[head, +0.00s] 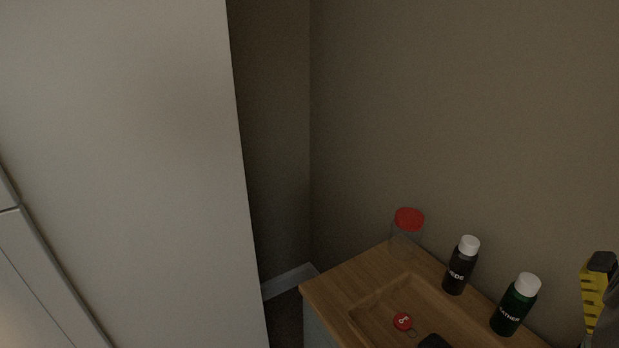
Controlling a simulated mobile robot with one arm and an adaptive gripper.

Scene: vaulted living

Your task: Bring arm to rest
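My gripper does not show for certain in the head view. No fingers can be made out, so I cannot see whether it holds anything.
A wooden cabinet top (338,287) stands against the wall. On it are a clear jar with red lid (408,219), a dark bottle (459,269) and a green bottle (513,308). A recessed tray holds a red tag (402,321).

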